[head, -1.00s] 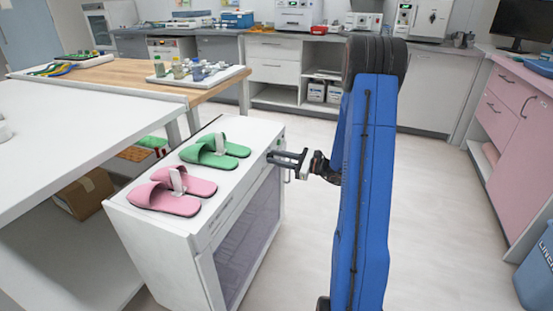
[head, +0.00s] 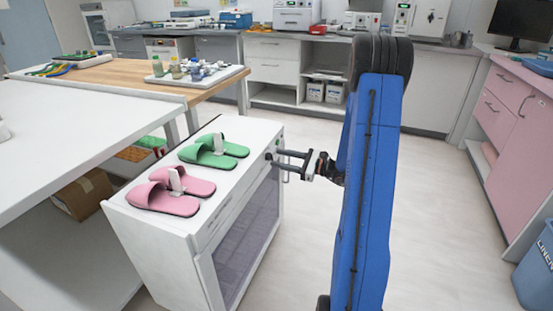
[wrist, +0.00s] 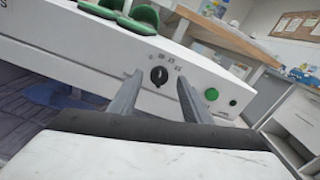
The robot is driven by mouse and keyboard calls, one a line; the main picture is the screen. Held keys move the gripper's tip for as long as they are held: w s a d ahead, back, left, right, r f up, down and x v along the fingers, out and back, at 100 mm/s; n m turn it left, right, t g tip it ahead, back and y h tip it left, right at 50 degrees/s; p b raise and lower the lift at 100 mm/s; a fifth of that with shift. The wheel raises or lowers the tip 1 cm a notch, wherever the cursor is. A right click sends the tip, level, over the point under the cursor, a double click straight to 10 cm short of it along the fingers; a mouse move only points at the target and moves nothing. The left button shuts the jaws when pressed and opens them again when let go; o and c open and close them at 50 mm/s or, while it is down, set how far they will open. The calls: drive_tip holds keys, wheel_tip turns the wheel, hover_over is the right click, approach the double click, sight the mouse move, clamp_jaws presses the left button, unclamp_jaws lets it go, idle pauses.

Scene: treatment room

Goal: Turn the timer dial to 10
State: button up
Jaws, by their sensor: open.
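The timer dial (wrist: 159,76) is a black round knob with a light pointer mark, on the white front panel of a cabinet (head: 170,232). Small printed marks sit around it, too blurred to read surely. In the wrist view the dial lies between the two fingertips of my gripper (wrist: 157,84), with gaps on both sides. In the head view my gripper (head: 277,164) is open, its fingers pointing left at the upper front edge of the cabinet. I cannot tell whether the fingertips touch the panel.
A green button (wrist: 211,94) and a small black knob (wrist: 233,102) sit right of the dial. Green slippers (head: 214,151) and pink slippers (head: 166,199) lie on the cabinet top. A white table (head: 60,130) stands at left. The floor right of the cabinet is clear.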

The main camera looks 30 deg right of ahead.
drive_tip(key=v, duration=1.5)
drive_tip(key=shift+a, duration=0.1)
drive_tip(key=s+a+r+n+g, duration=0.2)
drive_tip(key=s+a+n+g, duration=0.15)
drive_tip(key=a, duration=0.45)
drive_tip(key=s+a+r+n+g, duration=0.25)
drive_tip(key=a+n+g, duration=0.2)
drive_tip(key=a, duration=0.45)
drive_tip(key=s+a+r+n+g, duration=0.2)
drive_tip(key=s+a+n+g, duration=0.15)
drive_tip(key=a, duration=0.45)
drive_tip(key=s+a+r+n+t+h, duration=0.1)
drive_tip(key=s+a+r+n+h, duration=0.1)
drive_tip(key=s+n+h, duration=0.3)
drive_tip(key=s+a+r+n+t+h, duration=0.1)
drive_tip(key=s+a+r+n+h, duration=0.1)
drive_tip(key=s+n+h, duration=0.4)
drive_tip(key=s+r+n, duration=0.1)
drive_tip(key=s+n, duration=0.2)
drive_tip(key=s, duration=0.2)
drive_tip(key=shift+s+r, duration=0.2)
drive_tip(key=shift+r, duration=0.2)
